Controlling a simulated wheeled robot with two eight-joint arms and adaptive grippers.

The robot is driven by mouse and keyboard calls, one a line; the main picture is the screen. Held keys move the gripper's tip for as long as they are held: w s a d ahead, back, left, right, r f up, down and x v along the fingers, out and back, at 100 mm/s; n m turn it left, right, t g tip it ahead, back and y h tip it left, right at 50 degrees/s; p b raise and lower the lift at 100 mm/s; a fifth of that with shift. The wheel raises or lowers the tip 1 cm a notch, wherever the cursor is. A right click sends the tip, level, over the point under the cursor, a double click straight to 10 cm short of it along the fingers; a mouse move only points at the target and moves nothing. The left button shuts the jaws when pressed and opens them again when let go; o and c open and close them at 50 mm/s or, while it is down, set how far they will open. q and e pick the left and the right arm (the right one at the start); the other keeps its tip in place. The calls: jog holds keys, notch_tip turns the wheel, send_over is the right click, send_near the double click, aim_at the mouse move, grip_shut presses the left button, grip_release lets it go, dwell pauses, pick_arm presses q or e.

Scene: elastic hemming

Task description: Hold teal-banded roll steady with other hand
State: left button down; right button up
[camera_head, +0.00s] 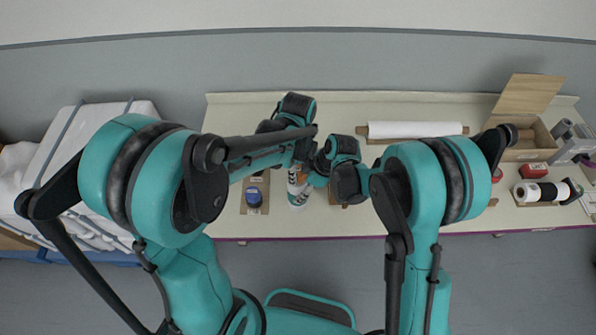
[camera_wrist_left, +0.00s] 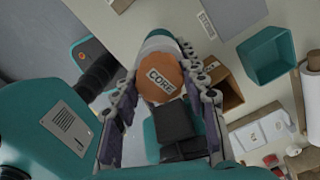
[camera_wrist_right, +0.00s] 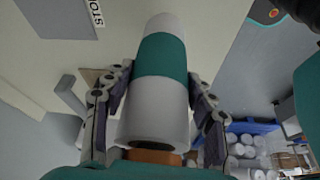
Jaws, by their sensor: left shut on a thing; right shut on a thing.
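The teal-banded roll (camera_wrist_right: 160,55) is white with a broad teal band and lies lengthwise between the fingers of my right gripper (camera_wrist_right: 160,75), which is shut on it. Its hollow near end shows in that view, with an orange-brown piece below it. In the left wrist view, an orange core (camera_wrist_left: 160,80) labelled CORE faces the camera, with a white-and-teal edge behind it. My left gripper (camera_wrist_left: 166,75) is shut around this core end; its exact contact is partly hidden.
A white roll (camera_head: 415,130) lies at the back of the pale table (camera_head: 240,105). An open wooden box (camera_head: 530,135), a red box (camera_head: 533,170) and a black-and-white roll (camera_head: 542,192) are at right. A blue-topped spool (camera_head: 254,196) stands left of the grippers. White rolls lie at far left.

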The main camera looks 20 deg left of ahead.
aim_at(298, 170)
pick_arm(q)
jog(key=shift+w+r, duration=0.1)
jog(key=shift+r, duration=1.85)
jog(key=c, duration=1.6)
grip_release()
grip_shut()
jog(key=shift+r, duration=0.45)
jog(key=shift+s+r, duration=0.25)
jog(key=shift+r, duration=0.45)
jog(key=shift+w+r, duration=0.1)
jog(key=shift+c, duration=0.9)
grip_release()
